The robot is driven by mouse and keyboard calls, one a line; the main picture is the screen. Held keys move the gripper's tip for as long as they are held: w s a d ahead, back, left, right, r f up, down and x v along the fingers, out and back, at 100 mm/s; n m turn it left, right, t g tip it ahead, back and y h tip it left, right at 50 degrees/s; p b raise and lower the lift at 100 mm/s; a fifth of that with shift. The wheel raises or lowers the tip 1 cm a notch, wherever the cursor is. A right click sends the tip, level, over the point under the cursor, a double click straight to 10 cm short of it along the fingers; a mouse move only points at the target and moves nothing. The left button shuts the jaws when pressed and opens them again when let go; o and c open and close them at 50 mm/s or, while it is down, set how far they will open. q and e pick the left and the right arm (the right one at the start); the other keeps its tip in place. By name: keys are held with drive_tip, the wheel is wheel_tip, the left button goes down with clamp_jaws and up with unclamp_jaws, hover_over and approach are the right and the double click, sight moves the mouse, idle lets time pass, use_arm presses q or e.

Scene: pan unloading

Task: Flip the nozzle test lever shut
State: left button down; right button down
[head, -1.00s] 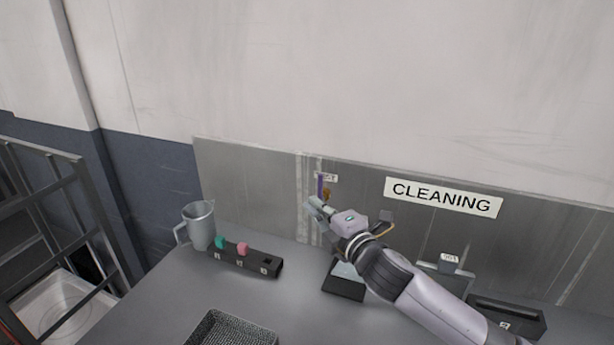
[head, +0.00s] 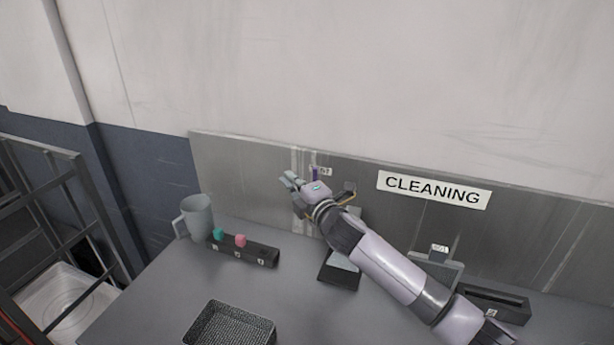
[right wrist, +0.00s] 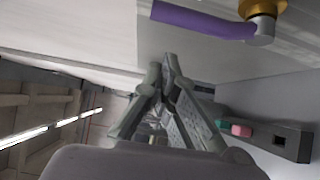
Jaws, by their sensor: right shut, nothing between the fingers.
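The purple test lever (head: 315,174) is on the steel back panel beside a small white label; its upper part shows just behind my right gripper, and its lower part is hidden. In the right wrist view the purple lever (right wrist: 200,20) runs across the top to a metal pivot and brass fitting (right wrist: 262,8). My right gripper (head: 289,181) is shut and empty, with its fingertips left of the lever in the head view. In the right wrist view the fingertips (right wrist: 163,66) meet below the lever, apart from it in the picture. My left gripper is out of view.
A grey jug (head: 198,218) and a black holder (head: 258,254) with teal and pink pieces stand at the left. A mesh basket (head: 232,325) is at the front. A dark stand (head: 339,277) is below my arm. The CLEANING sign (head: 433,190) hangs right.

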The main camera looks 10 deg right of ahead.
drive_tip(key=d+p, duration=0.1)
drive_tip(key=s+d+p, duration=0.1)
drive_tip(key=d, duration=0.1)
drive_tip(key=shift+d, duration=0.3)
